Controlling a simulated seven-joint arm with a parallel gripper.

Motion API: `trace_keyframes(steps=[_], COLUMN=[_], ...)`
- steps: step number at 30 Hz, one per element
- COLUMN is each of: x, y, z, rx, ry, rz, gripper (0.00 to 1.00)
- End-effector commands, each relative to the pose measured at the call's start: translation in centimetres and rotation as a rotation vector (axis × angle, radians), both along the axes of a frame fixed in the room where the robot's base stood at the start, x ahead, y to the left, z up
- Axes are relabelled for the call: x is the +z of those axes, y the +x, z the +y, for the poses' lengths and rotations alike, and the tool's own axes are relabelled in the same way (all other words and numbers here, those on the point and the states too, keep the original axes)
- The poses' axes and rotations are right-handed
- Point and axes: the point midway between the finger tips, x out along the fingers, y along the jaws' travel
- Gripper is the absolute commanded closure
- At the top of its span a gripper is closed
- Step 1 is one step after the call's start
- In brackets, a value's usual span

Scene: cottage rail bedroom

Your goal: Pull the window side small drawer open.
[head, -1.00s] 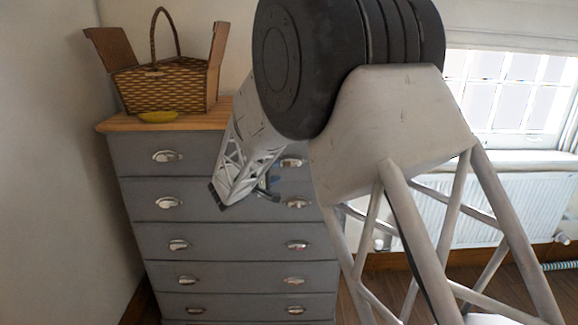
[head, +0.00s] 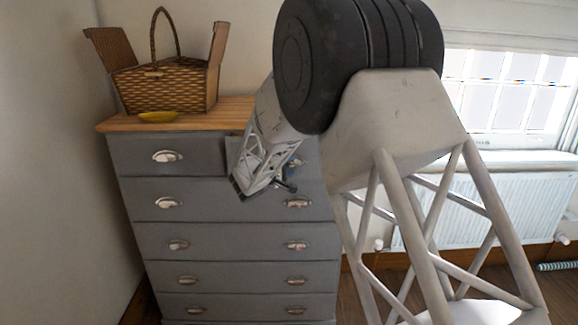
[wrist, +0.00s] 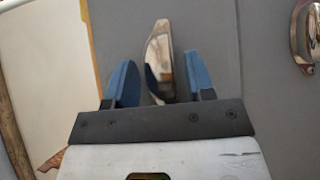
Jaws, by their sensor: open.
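The window side small drawer (head: 231,150) is at the top right of the grey chest, mostly hidden behind my arm in the head view. Its left edge shows as a step, so its front seems to stand slightly proud; how far is unclear. Its silver cup handle (wrist: 156,45) shows in the wrist view. My gripper (wrist: 160,64) is open, with one blue finger on each side of that handle; contact cannot be told. In the head view my gripper (head: 290,176) is in front of the chest's right half, its fingertips partly hidden.
The chest's other drawers look shut, including the top left drawer (head: 135,160). A wicker basket (head: 165,88) and a yellow object (head: 158,117) stand on the wooden top (head: 215,115). A radiator (head: 520,200) is under the window (head: 510,95) at right.

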Motion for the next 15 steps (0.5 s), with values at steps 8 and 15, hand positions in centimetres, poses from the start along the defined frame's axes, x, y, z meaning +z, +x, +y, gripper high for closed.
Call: trace_keyframes(steps=[8,15], x=[-0.05,-0.26], y=[-0.01,-0.06], z=[0.01,0.01], rx=[0.0,0.0], ry=[0.0,-0.001], rz=[0.001,0.004], gripper=[0.85,1.0])
